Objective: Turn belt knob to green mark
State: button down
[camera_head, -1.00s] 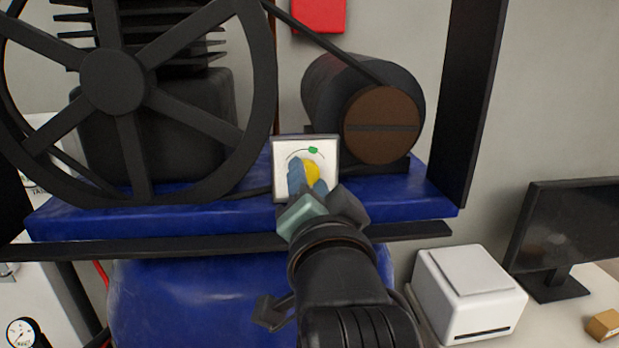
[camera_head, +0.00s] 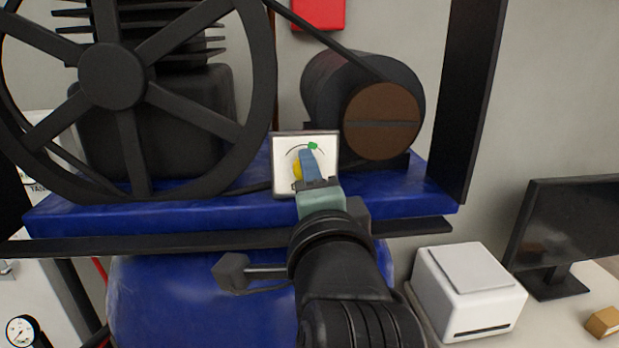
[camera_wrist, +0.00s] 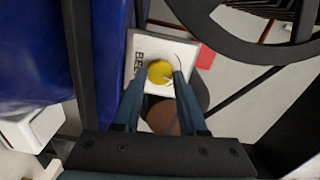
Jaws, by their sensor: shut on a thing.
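The yellow belt knob (camera_head: 298,170) sits on a white square panel (camera_head: 282,182) with a dark arc and a green mark (camera_head: 313,146) near its top. In the head view my gripper (camera_head: 308,163) covers much of the knob, so its pointer is hidden. In the wrist view the yellow knob (camera_wrist: 160,73) lies between the two blue fingers of my gripper (camera_wrist: 158,88), on the panel (camera_wrist: 184,54) with part of the word "BELT" showing. My gripper is shut on the knob.
A large black flywheel (camera_head: 112,77) stands left of the panel, and a motor with a brown end (camera_head: 382,124) stands right and behind. A drive belt runs between them. A black post (camera_head: 468,100) rises at the right. The blue base (camera_head: 400,200) lies below.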

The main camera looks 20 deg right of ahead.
jog(key=shift+r, duration=0.1)
dwell(0.3)
jog(key=shift+c, duration=2.2)
grip_release()
